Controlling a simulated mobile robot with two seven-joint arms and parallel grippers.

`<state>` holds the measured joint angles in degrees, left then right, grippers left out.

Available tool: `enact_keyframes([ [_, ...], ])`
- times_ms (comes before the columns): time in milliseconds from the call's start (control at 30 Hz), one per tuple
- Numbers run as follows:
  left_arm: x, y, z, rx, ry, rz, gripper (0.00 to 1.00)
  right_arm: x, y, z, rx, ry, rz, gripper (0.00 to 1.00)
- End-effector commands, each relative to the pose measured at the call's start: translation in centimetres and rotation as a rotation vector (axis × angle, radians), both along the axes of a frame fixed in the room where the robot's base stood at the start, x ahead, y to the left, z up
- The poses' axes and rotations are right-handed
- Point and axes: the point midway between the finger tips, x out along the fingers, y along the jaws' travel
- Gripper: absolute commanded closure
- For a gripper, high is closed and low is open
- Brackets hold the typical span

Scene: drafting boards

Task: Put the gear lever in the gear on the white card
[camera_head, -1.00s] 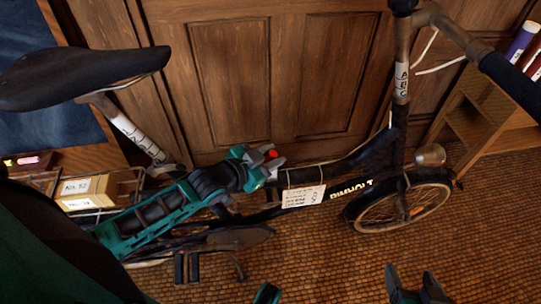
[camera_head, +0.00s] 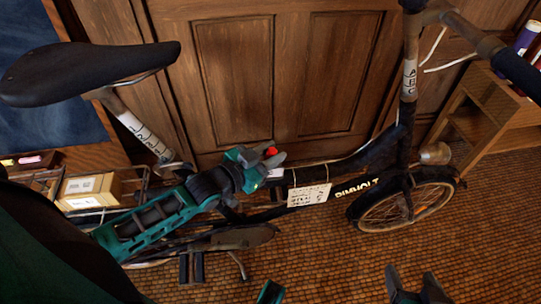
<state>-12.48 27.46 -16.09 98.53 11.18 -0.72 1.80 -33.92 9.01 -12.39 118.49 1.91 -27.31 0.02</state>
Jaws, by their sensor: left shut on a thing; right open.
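The gear lever shows as a red knob (camera_head: 271,151) on the frame of a dark bicycle, in the head view. My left gripper (camera_head: 275,161) is shut on the lever, its grey fingers just below and beside the knob. The lever's lower part and its gear marks are hidden by the gripper. The white card (camera_head: 308,195) hangs from the frame tube to the right of the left gripper; its handwriting is too small to read. My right gripper (camera_head: 417,285) is open and empty at the bottom edge, over the floor.
The bicycle's saddle (camera_head: 90,73) is at upper left, its front wheel (camera_head: 403,203) at right. A rear rack holds a labelled box (camera_head: 88,190). Wooden panelling (camera_head: 290,75) stands behind, a wooden shelf (camera_head: 490,115) at right.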

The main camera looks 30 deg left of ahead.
Motion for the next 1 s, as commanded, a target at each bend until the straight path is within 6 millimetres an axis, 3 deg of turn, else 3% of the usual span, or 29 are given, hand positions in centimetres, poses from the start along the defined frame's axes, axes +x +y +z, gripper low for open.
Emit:
enact_keyframes([
  [300,-1.4,1.8,-0.1,-0.192,-0.141,0.001,1.0,0.0,0.1,-1.9,0.003,0.005,-0.001,0.3],
  [767,-1.6,2.1,0.3,-0.234,-0.173,0.001,1.0,0.3,0.5,-1.1,0.017,-0.005,-0.004,0.3],
  [800,-1.6,2.1,0.3,-0.234,-0.173,0.001,0.67,0.3,0.5,-1.1,0.017,-0.005,-0.004,0.3],
  [1000,-1.6,2.1,0.3,-0.233,-0.174,0.001,0.51,0.3,0.5,-1.2,0.016,-0.004,-0.004,0.3],
])
